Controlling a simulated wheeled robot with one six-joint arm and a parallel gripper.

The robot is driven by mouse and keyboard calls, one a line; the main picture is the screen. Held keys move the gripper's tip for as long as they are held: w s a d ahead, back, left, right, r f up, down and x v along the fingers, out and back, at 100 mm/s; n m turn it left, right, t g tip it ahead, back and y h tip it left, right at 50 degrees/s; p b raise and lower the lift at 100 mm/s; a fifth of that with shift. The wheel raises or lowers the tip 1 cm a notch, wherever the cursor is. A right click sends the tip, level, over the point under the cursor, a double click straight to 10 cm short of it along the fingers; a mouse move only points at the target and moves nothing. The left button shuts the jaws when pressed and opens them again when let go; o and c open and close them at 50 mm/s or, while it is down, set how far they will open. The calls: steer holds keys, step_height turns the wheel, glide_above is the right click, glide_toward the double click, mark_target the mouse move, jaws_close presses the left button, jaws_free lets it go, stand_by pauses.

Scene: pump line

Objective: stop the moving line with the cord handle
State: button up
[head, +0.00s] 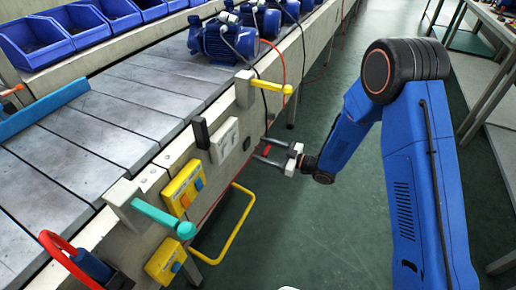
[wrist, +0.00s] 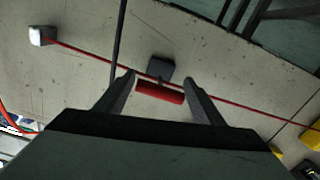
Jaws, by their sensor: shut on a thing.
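The red cord handle (wrist: 160,94) lies crosswise between the two fingers of my gripper (wrist: 160,84) in the wrist view, and my gripper is shut on it. A thin red cord (wrist: 100,66) runs along the pale side panel at the handle, past a small dark block (wrist: 161,68). In the head view my gripper (head: 264,151) reaches in from the right to the side of the conveyor line (head: 130,115).
Blue pumps (head: 232,42) stand at the belt's far end. Yellow button boxes (head: 184,187), a teal lever (head: 163,217), a yellow lever (head: 270,86) and a yellow rail (head: 243,222) stick out from the line's side. The green floor on the right is clear up to a bench.

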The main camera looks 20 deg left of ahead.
steer(key=shift+d, duration=0.3)
steer(key=o, duration=1.4)
steer(key=shift+o, duration=0.2)
steer(key=s+d, duration=0.1)
steer(key=d, duration=1.6)
steer(key=shift+s+d, duration=0.2)
steer(key=shift+w, duration=0.1)
